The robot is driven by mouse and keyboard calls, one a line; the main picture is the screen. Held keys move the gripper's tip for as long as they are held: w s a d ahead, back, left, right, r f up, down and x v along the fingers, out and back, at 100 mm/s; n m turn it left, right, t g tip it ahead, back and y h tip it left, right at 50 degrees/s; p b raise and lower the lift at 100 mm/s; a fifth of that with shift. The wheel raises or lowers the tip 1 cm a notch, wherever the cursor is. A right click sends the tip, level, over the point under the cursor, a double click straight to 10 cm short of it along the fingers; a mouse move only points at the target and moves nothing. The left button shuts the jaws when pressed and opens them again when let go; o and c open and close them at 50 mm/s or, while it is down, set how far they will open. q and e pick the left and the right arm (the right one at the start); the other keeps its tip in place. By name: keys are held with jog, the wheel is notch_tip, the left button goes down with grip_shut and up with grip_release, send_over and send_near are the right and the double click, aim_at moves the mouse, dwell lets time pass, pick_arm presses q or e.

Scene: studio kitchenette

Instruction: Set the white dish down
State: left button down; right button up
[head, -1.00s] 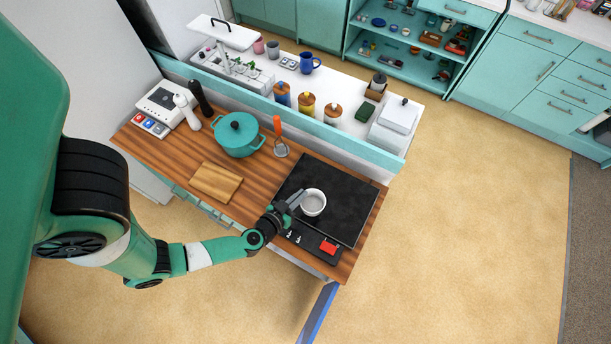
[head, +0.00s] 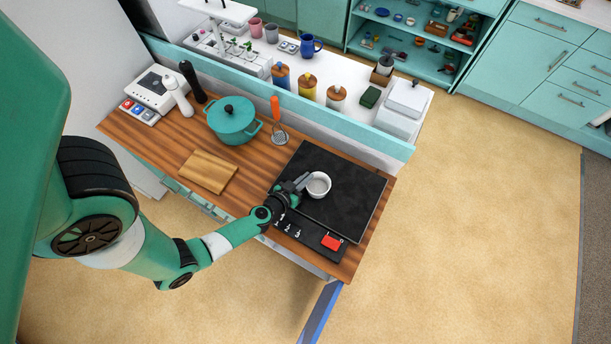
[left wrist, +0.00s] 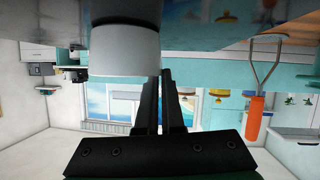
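The white dish (head: 318,184) is small, round and upright over the left part of the black cooktop (head: 345,190). My left gripper (head: 303,182) is at the dish's left edge. In the left wrist view, which looks upside down, the dish (left wrist: 124,50) meets the tips of my two dark fingers (left wrist: 163,78). The fingers are close together at its rim, seemingly pinching its wall. A dark patch lies at the dish's base; I cannot tell whether the base touches the cooktop. My right gripper is not in view.
A teal pot (head: 232,122), a whisk-like tool with an orange handle (head: 275,108) and a wooden board (head: 208,171) are left of the cooktop. A red item (head: 331,242) lies at its front edge. The cooktop's right part is clear.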

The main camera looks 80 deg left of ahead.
pick_arm(q)
jog(key=c, duration=1)
grip_release()
jog(key=shift+p+v, duration=1.95)
jog(key=shift+v, duration=4.1)
